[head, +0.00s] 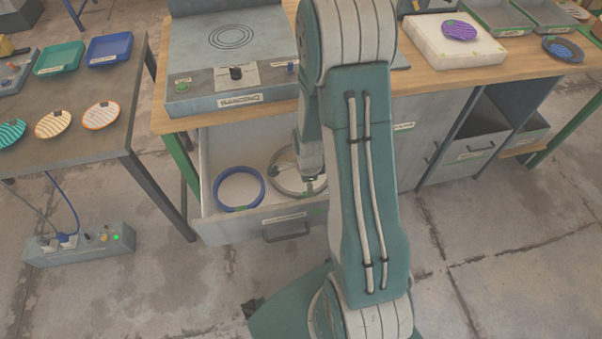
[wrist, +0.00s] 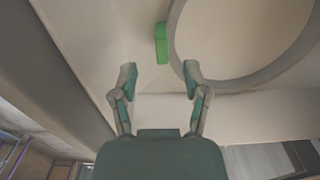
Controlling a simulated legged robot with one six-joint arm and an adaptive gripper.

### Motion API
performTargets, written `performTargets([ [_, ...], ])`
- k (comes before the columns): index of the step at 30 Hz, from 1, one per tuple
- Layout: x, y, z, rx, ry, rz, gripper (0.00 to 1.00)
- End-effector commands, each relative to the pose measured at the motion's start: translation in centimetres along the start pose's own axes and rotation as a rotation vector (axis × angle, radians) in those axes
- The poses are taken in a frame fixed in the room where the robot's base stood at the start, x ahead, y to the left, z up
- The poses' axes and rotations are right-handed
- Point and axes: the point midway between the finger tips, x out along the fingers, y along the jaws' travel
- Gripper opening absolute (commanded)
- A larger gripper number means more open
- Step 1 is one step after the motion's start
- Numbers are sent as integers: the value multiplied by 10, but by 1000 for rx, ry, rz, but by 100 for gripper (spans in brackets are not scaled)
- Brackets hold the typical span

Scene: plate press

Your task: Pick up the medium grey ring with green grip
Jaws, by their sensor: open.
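The grey ring (head: 281,182) lies in the open drawer, to the right of a blue ring (head: 239,209), and my arm hides part of it in the head view. In the wrist view the grey ring (wrist: 178,62) is partly in frame at the upper right, with its green grip (wrist: 161,44) on its left side. My gripper (wrist: 160,74) is open and empty. Its fingers point toward the green grip, which appears just beyond the fingertips. In the head view my gripper (head: 314,181) is over the drawer by the grey ring, mostly hidden by my arm.
The open drawer (head: 220,232) has raised walls and hangs under a wooden workbench (head: 430,80) carrying a grey press unit (head: 232,60). A side table (head: 105,150) with several plates stands left. A power box (head: 80,247) sits on the floor.

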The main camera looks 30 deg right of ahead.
Motion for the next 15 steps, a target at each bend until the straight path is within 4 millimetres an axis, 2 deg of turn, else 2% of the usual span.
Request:
performTargets([
  [9,40,-2,-3,-1,1,5,60],
  [15,52,-2,-3,-1,1,0,60],
])
